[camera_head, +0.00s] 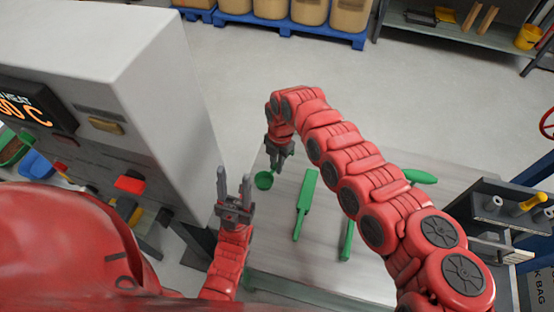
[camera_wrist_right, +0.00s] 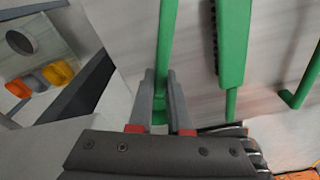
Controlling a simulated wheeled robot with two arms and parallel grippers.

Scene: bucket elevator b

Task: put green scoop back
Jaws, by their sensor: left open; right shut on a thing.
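The green scoop (camera_head: 264,181) shows its round bowl at the left edge of the grey table, just below my right gripper (camera_head: 279,153). In the right wrist view, my right gripper (camera_wrist_right: 160,100) is shut on a green handle (camera_wrist_right: 166,45), which runs up out of that picture; the bowl is not seen there. I cannot tell whether the scoop touches the table. My left gripper (camera_head: 234,188) is open and empty, fingers pointing away from me, left of the table and apart from the scoop.
A green flat tool (camera_head: 305,203) lies on the table (camera_head: 325,180); it also shows in the right wrist view (camera_wrist_right: 232,45). Another green handle (camera_head: 347,243) and a green oval piece (camera_head: 420,176) lie near my right arm. A white machine (camera_head: 165,95) stands left. A dark rack (camera_head: 500,205) stands right.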

